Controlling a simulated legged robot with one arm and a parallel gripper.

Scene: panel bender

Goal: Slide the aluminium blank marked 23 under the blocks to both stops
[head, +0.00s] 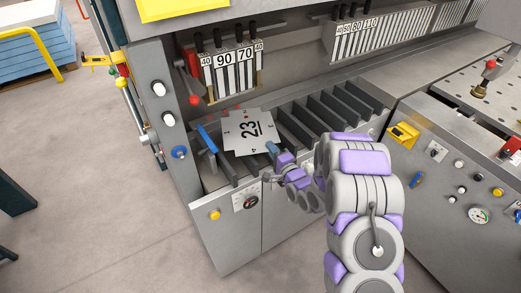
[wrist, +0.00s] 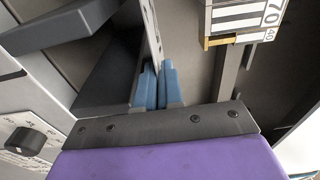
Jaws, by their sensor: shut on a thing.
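The aluminium blank marked 23 (head: 252,129) is a light grey plate with notched corners. In the head view it lies over the dark support bars at the left end of the machine, near the blocks marked 90 and 70 (head: 230,72). My gripper (head: 273,149) is shut on the blank's near right edge. In the wrist view the blue fingertips (wrist: 157,88) pinch the blank (wrist: 152,30), which shows only as a thin edge. The blocks show at the top right (wrist: 245,18). I cannot make out the two stops for certain.
A blue bar (head: 207,139) stands left of the blank. Dark support bars (head: 325,110) with gaps run to the right. A red-knobbed lever (head: 190,85) hangs left of the blocks. A control panel with a black knob (head: 251,202) is on the front face.

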